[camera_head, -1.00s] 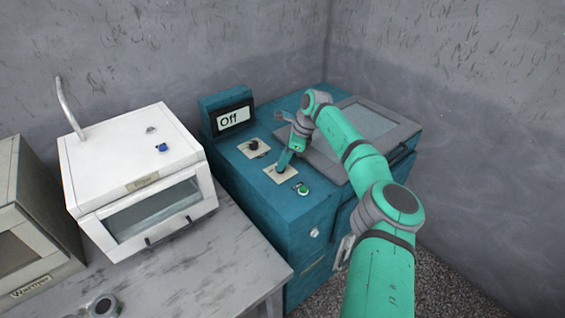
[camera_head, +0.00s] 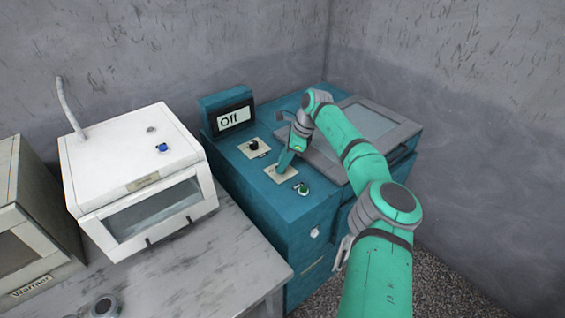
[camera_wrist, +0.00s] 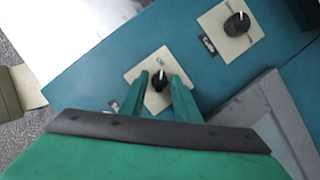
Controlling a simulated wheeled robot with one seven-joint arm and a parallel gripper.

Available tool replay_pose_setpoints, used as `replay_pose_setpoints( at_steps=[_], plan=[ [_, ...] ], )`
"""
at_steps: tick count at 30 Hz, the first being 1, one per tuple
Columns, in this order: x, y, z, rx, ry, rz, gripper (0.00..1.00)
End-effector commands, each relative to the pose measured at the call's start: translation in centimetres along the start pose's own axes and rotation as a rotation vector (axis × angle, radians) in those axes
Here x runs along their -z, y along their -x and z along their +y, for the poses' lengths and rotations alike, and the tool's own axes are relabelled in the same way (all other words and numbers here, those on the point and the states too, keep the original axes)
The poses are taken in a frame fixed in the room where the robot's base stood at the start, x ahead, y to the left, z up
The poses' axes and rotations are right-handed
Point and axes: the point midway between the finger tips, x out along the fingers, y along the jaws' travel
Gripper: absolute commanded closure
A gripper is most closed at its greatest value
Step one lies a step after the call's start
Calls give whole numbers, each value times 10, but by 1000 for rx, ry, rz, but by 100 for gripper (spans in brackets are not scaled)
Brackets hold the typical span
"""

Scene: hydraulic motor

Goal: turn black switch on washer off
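The washer (camera_head: 243,191) is a teal machine with a display (camera_head: 233,118) reading "Off". A black switch (camera_wrist: 161,81) on a pale square plate sits between the two fingers of my gripper (camera_wrist: 162,76). The fingers are apart on either side of it, and whether they touch it is unclear. In the head view my gripper (camera_head: 284,166) points down at this plate, and its fingers hide most of the switch. A second black knob (camera_wrist: 237,24) on its own pale plate also shows in the head view (camera_head: 253,145).
A green round button (camera_head: 302,188) is on the washer near its front edge. A grey-framed lid (camera_head: 398,134) is to the right. A white oven-like box (camera_head: 130,160) stands on a grey table (camera_head: 215,262) at left, beside a warmer (camera_head: 35,225). Walls close off the back.

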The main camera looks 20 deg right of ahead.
Motion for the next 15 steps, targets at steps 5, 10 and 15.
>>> replay_pose_setpoints(
  at_steps=[5, 10, 15],
  plan=[
    [0, 20, -1, 3, 0, 0, 71],
    [0, 52, -1, 3, 1, 1, 71],
    [0, 81, 0, 1, 0, 0, 71]
  ],
)
